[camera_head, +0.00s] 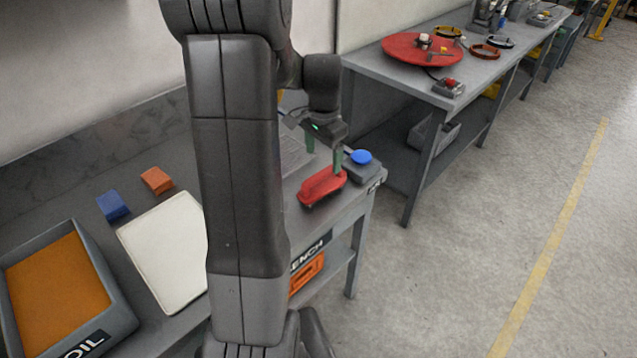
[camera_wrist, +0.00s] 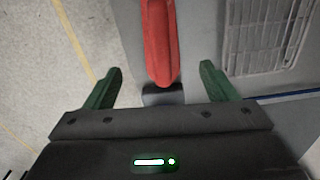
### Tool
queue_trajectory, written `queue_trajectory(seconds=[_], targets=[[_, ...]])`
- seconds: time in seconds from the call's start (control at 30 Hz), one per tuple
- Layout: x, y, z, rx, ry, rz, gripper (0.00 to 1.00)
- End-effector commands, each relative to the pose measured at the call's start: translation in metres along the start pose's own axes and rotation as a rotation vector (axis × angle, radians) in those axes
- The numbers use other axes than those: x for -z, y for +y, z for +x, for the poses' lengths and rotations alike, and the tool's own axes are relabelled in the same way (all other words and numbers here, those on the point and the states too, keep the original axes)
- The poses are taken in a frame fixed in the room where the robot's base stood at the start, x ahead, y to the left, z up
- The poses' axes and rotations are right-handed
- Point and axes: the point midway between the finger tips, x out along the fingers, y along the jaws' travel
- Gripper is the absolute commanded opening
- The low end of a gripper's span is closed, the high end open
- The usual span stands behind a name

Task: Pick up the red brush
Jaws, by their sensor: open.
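The red brush (camera_head: 322,187) lies on the near bench close to its right end in the head view. In the wrist view the red brush (camera_wrist: 160,45) runs lengthwise from the top edge down to between the fingers. My gripper (camera_head: 325,152) is open, with green fingers, over or just behind the brush. In the wrist view my gripper (camera_wrist: 158,84) shows one finger on each side of the brush's near end, with a gap on both sides. I cannot tell its exact height above the brush.
A grey box with a blue button (camera_head: 361,157) stands beside the brush. A grilled plate (camera_wrist: 268,35) lies to its right in the wrist view. An orange block (camera_head: 156,180), a blue block (camera_head: 113,206), a white pad (camera_head: 166,250) and a grey tray (camera_head: 108,290) are on the left.

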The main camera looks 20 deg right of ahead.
Motion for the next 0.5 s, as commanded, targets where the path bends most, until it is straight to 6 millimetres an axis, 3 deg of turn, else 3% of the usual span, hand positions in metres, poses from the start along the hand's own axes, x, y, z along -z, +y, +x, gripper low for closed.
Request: queue_trajectory(seconds=[0.13, 0.5], targets=[[0.000, 0.000, 0.027, -0.003, -0.003, -0.001, 0.79], [0.001, -0.001, 0.058, -0.002, -0.002, -0.002, 0.79]])
